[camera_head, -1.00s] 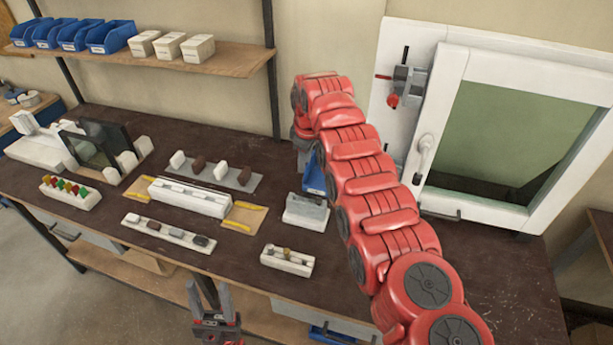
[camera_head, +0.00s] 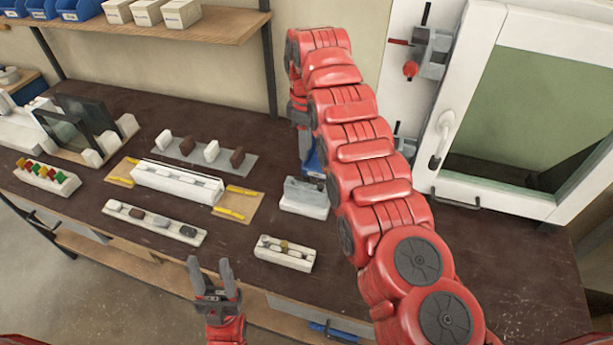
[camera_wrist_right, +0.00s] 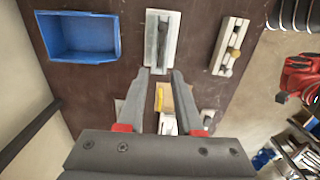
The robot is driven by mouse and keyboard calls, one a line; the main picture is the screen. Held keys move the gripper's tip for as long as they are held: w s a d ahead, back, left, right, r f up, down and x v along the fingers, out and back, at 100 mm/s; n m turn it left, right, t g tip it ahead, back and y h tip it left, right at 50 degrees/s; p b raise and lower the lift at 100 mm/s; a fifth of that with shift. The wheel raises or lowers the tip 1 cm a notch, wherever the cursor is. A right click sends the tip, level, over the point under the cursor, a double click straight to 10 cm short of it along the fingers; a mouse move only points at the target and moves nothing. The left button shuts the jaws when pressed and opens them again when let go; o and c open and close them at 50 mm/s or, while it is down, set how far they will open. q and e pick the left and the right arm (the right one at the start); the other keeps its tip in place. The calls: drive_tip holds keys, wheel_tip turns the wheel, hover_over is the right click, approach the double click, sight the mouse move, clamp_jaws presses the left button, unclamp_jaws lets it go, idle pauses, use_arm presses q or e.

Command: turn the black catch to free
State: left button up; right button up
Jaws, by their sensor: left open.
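I cannot tell for sure which part is the black catch. A dark lever (camera_wrist_right: 163,38) lies on the grey-and-white fixture (camera_head: 305,197), which also shows in the right wrist view (camera_wrist_right: 151,58). A small white block (camera_head: 285,253) with dark and brass knobs stands nearby; it also shows in the right wrist view (camera_wrist_right: 222,62). My right gripper (camera_wrist_right: 160,72) is open and empty, its fingertips over the near end of the fixture in that view. In the head view it is mostly hidden by my right arm. My left gripper (camera_head: 210,263) is open and empty before the bench's front edge.
A white-framed window (camera_head: 470,110) with a handle (camera_head: 443,135) and a clamp with a red knob (camera_head: 411,69) stands at the right. A blue bin (camera_wrist_right: 78,55) lies beside the fixture. A long white profile holder (camera_head: 178,185) and part strips occupy the bench's middle.

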sight(306, 177)
drive_tip(key=f+p, duration=0.1)
drive_tip(key=f, duration=0.3)
drive_tip(key=f+p, duration=0.2)
drive_tip(key=f, duration=0.3)
drive_tip(key=shift+s, duration=0.2)
drive_tip(key=shift+w+f, duration=0.1)
drive_tip(key=shift+f, duration=0.25)
clamp_jaws()
drive_tip(key=shift+d, duration=0.1)
idle(0.6)
